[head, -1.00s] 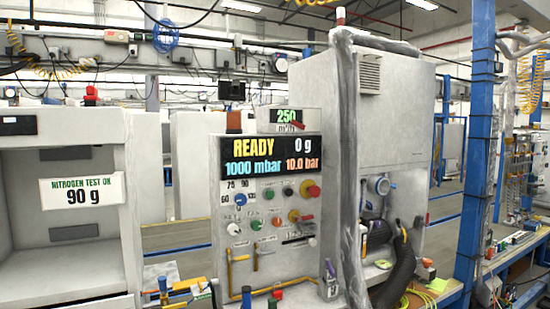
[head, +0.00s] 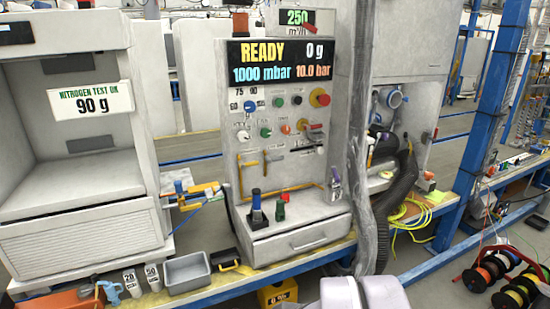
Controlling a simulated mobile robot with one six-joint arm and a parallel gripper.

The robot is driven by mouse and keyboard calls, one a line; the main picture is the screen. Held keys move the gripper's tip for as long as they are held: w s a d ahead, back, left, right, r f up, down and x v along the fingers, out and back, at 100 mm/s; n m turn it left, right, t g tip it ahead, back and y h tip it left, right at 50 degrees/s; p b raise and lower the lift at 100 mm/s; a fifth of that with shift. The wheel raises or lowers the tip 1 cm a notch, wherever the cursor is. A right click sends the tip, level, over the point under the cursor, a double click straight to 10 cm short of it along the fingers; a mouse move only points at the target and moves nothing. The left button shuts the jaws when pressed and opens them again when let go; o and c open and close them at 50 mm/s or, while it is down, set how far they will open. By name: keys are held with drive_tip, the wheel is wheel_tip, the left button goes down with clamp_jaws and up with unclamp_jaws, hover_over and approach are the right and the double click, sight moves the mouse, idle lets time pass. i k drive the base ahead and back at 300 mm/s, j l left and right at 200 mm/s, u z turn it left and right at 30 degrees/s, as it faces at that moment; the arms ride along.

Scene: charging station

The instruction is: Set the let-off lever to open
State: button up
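The charging station's grey control panel (head: 283,115) stands in the middle of the head view. Its display (head: 280,61) reads READY, 0 g, 1000 mbar and 10.0 bar. Pale rounded parts of my arm show at the bottom edge, well below the panel. My gripper's fingers are not in view.
A thick grey hose (head: 399,195) hangs right of the panel. Hand couplers (head: 257,207) stand on the ledge below the levers, above a drawer (head: 301,243). A grey bin (head: 187,272) sits at the front left. Cable reels (head: 496,273) stand on the floor at right.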

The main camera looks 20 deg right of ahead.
sight(268, 160)
drive_tip(key=i, duration=0.55)
drive_tip(key=i+j+z, duration=0.1)
drive_tip(key=i, duration=0.5)
drive_tip(key=i+j, duration=0.15)
drive_tip(key=i, duration=0.4)
